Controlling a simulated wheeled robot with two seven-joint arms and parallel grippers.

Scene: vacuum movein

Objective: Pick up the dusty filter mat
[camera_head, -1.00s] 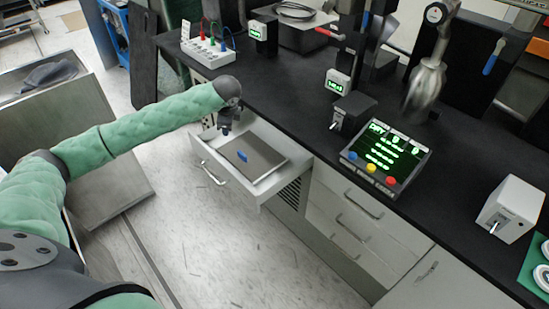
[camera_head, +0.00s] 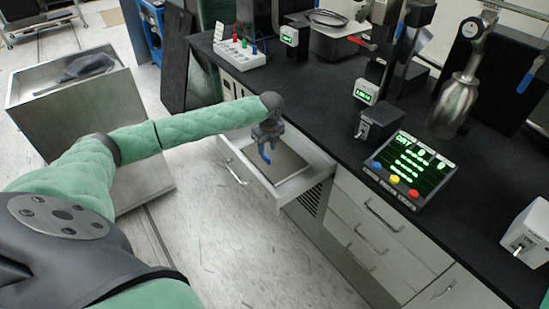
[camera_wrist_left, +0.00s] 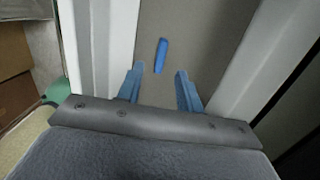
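The filter mat is a flat grey panel (camera_head: 287,164) lying in an open white drawer (camera_head: 308,177). In the left wrist view the mat (camera_wrist_left: 212,38) fills the space between the drawer's white walls, and a small blue tab (camera_wrist_left: 161,56) stands on it. My left gripper (camera_head: 264,152) is over the drawer, pointing down at the mat. In the left wrist view its blue fingers (camera_wrist_left: 158,88) are apart with nothing between them; the tab is just beyond their tips. Any dust is too fine to make out. My right gripper is in neither view.
The black worktop (camera_head: 300,92) runs behind the drawer. It carries a control panel (camera_head: 412,170) with coloured buttons, a white socket box (camera_head: 238,52) and small devices. A grey metal bin (camera_head: 85,117) stands on the floor at left. The floor before the drawers is clear.

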